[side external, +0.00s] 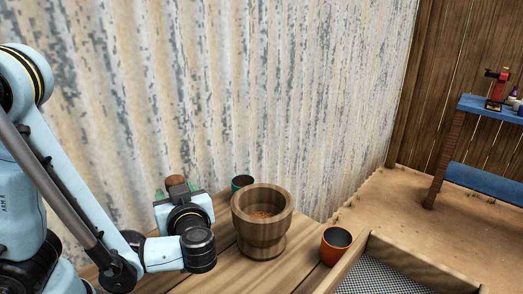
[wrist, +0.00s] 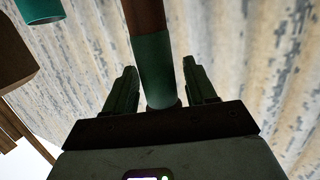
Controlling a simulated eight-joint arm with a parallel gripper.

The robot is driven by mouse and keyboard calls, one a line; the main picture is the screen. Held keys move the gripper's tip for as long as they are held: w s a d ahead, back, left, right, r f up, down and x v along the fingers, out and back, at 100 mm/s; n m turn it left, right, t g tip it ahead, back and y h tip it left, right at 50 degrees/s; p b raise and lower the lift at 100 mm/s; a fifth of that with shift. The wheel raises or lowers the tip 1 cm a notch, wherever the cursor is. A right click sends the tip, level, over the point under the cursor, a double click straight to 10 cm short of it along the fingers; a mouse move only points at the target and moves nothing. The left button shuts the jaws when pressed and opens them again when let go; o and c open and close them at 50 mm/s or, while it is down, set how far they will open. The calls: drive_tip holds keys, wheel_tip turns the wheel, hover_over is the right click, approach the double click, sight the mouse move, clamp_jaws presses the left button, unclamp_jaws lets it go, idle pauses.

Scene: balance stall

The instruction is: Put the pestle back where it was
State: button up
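The pestle (side external: 175,181) shows as a brown rounded top just behind my gripper in the side view. In the wrist view the pestle (wrist: 150,60) is a cylinder, brown on one part and dark green on the other, with a rounded end close to my palm. My gripper (wrist: 160,75) has one finger on each side of it, with narrow gaps visible, so it looks open around the pestle. My gripper (side external: 175,192) is low, left of the wooden mortar (side external: 262,240). The mortar stands upright and holds brownish grains. The pestle's lower part is hidden in the side view.
A dark green cup (side external: 243,183) stands behind the mortar; a teal cup (wrist: 38,8) shows in the wrist view. An orange cup (side external: 336,245) stands right of the mortar, beside a wooden tray (side external: 415,262). The wooden table (side external: 285,268) is clear in front. A corrugated wall is close behind.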

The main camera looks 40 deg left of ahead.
drive_tip(key=shift+o, duration=0.9)
drive_tip(key=shift+d, duration=0.15)
drive_tip(key=s+d+r, duration=0.1)
drive_tip(key=d+r, duration=0.3)
drive_tip(key=r, duration=0.4)
drive_tip(key=shift+s, duration=0.4)
drive_tip(key=shift+d+f, duration=0.1)
drive_tip(key=shift+w+a+f, duration=0.3)
drive_tip(key=shift+a+f, duration=0.45)
drive_tip(key=shift+f, duration=0.55)
drive_tip(key=shift+w+a+f, duration=0.25)
drive_tip(key=shift+a+f, duration=0.45)
drive_tip(key=shift+f, duration=0.55)
drive_tip(key=shift+w+a+f, duration=0.3)
drive_tip(key=shift+a+f, duration=0.45)
drive_tip(key=shift+f, duration=0.55)
